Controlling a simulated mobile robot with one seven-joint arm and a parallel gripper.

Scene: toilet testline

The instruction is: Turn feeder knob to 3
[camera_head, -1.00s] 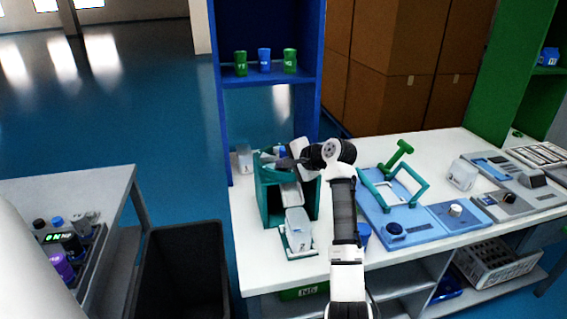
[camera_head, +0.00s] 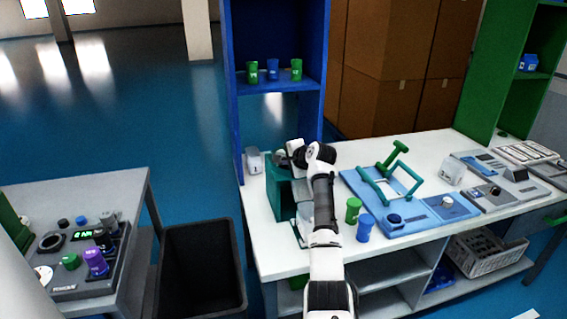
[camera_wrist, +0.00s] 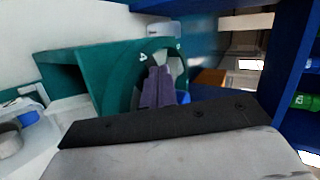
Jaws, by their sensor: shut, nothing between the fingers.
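The teal feeder (camera_head: 284,196) stands on the white table, left of the blue board. My arm covers much of it. In the wrist view its teal body (camera_wrist: 70,72) has a round face with small white marks. A pale grey part, perhaps the knob (camera_wrist: 176,64), shows at this face, partly behind my fingers. My gripper (camera_wrist: 157,75) is shut and empty, with its fingertips in front of the round face beside the pale part. I cannot tell whether they touch it, nor which number the knob points to. In the head view my gripper (camera_head: 280,157) is at the feeder's top.
A green cup (camera_head: 353,210) and a blue cup (camera_head: 365,228) stand right of my arm. The blue board (camera_head: 415,214) with a green handle lies beyond them. A blue shelf (camera_head: 237,120) rises behind the feeder. A black bin (camera_head: 200,275) stands between the tables.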

